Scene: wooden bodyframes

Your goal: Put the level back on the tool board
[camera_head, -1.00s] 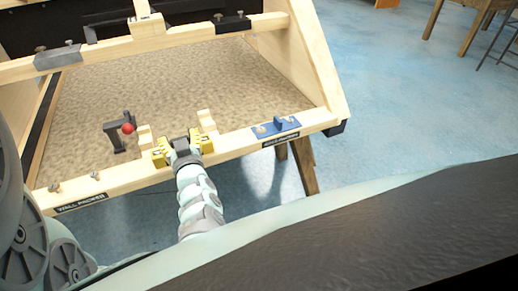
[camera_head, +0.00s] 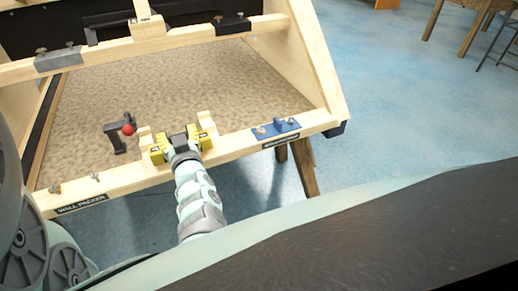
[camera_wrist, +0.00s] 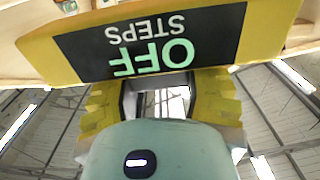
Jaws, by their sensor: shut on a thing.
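My gripper (camera_head: 185,148) is at the front wooden rail of the frame and is shut on a yellow bar. In the wrist view the yellow bar (camera_wrist: 268,30) lies across the top, with a black label reading "OFF STEPS" upside down; I take it as the level. In the head view its yellow parts (camera_head: 158,149) show on both sides of the gripper, which hides the middle. The bar is at the rail, close to two upright wooden blocks (camera_head: 205,117). I cannot tell whether it rests on the rail. The rail (camera_head: 125,180) carries labels.
A black tool with a red ball (camera_head: 128,129) stands left of the gripper, behind the rail. A blue tool (camera_head: 275,129) sits on the rail to the right. Bolts (camera_head: 55,188) stick up at the rail's left end.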

